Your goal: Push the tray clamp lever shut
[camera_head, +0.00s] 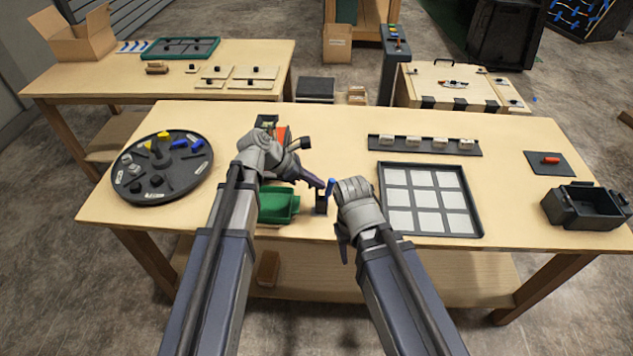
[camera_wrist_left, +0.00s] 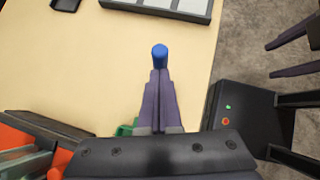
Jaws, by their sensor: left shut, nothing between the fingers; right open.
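The clamp lever shows as a blue handle (camera_head: 331,187) at the table's front edge, rising from a small black base (camera_head: 321,204). My left gripper (camera_head: 321,184) is shut and empty, its fingertips right beside the blue handle. In the left wrist view the blue end (camera_wrist_left: 160,50) shows just beyond the shut fingertips (camera_wrist_left: 160,76); I cannot tell whether they touch. My right gripper (camera_head: 343,243) is open and empty, pointing down at the front edge, right of the lever. Its spread fingers also show in the left wrist view (camera_wrist_left: 288,55).
A black tray with pale cells (camera_head: 432,166) lies right of the lever. A green bin (camera_head: 276,206) stands close on the left. Farther out are a round black parts tray (camera_head: 133,189), a black strip with blocks (camera_head: 425,147) and a black box (camera_head: 586,207).

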